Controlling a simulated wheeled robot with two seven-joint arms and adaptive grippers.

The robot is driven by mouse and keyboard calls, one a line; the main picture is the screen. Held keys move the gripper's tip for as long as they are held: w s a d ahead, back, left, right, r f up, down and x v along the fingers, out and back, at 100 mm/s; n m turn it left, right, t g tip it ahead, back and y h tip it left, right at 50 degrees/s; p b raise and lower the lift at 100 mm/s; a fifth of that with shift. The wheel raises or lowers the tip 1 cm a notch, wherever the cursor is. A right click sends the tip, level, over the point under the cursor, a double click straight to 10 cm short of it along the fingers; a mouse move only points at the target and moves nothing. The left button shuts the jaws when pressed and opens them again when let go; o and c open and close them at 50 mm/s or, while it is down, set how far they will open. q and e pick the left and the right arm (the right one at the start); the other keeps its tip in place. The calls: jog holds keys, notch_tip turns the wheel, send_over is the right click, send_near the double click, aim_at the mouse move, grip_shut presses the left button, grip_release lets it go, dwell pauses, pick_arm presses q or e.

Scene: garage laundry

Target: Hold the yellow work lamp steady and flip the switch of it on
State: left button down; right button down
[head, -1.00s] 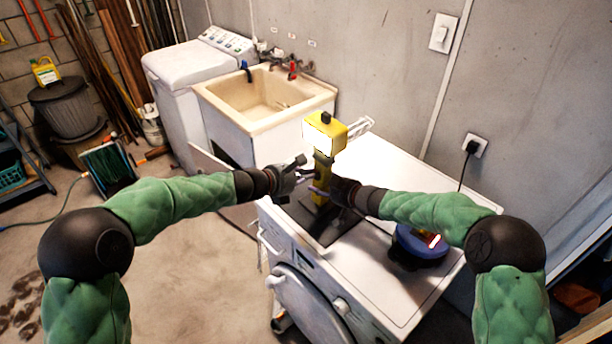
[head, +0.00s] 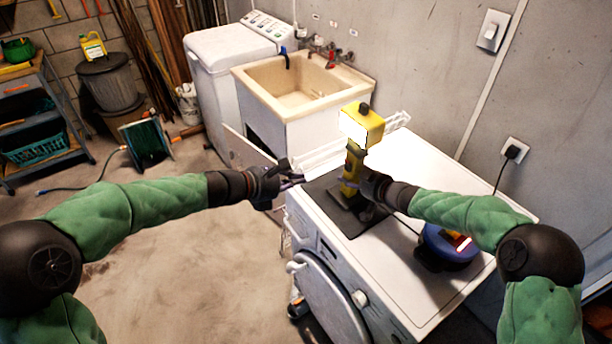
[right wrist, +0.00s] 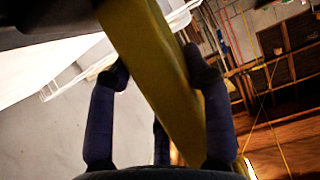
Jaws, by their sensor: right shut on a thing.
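The yellow work lamp (head: 362,124) stands upright on a dark mat (head: 328,205) on top of the white front-loading machine. Its front face is bright white. My right gripper (head: 356,184) is shut on the lamp's yellow post. In the right wrist view the fingers (right wrist: 160,105) lie on both sides of the yellow post (right wrist: 155,60). My left gripper (head: 292,178) is left of the lamp, apart from it, with its fingers spread and empty. The lamp's switch cannot be made out.
A blue round thing (head: 450,246) sits on the machine top (head: 420,290) under my right forearm. A white rack (head: 390,122) is behind the lamp. A utility sink (head: 305,90) and a washer (head: 225,60) stand beyond. The floor at left is mostly clear.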

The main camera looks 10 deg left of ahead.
jog(key=shift+s+a+f, duration=0.1)
jog(key=shift+s+f, duration=0.15)
jog(key=shift+f, duration=0.3)
jog(key=shift+c, duration=2.2)
grip_release()
jog(key=shift+w+r, duration=0.15)
jog(key=shift+r, duration=0.15)
jog(key=shift+d+r, duration=0.15)
jog(key=shift+d, duration=0.05)
